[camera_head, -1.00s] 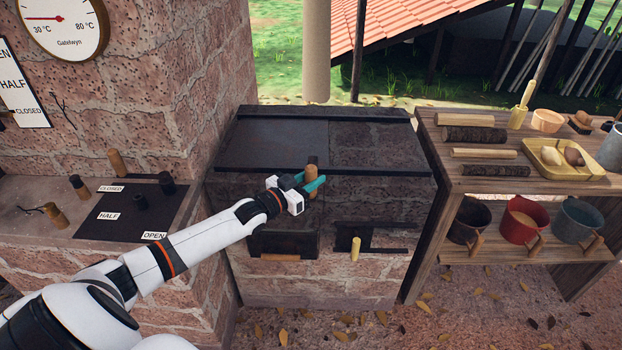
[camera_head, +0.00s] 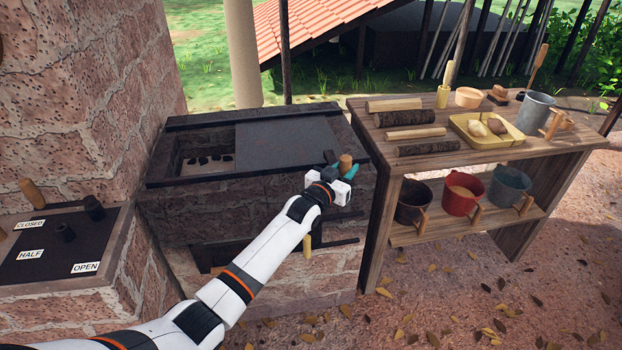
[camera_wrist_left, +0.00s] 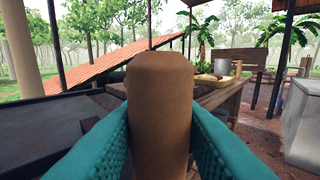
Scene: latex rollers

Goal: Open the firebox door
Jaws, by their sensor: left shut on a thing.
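The firebox door is a dark flat plate (camera_head: 285,145) over the right part of the brick firebox top. The left part of the top stands open (camera_head: 208,152), with dark lumps on a pale floor inside. A brown wooden knob (camera_head: 346,162) stands upright at the plate's front right. My left gripper (camera_head: 340,176) is shut on this knob. In the left wrist view the teal fingers press both sides of the knob (camera_wrist_left: 162,105). The lower front of the firebox is partly hidden by my left arm. My right gripper is not in view.
A wooden bench (camera_head: 378,130) stands close to the right, with logs, a yellow tray (camera_head: 505,141) and a grey bucket on top. Pots sit on its lower shelf. A brick column (camera_head: 80,90) and a labelled CLOSED/HALF/OPEN panel (camera_head: 65,254) are at the left.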

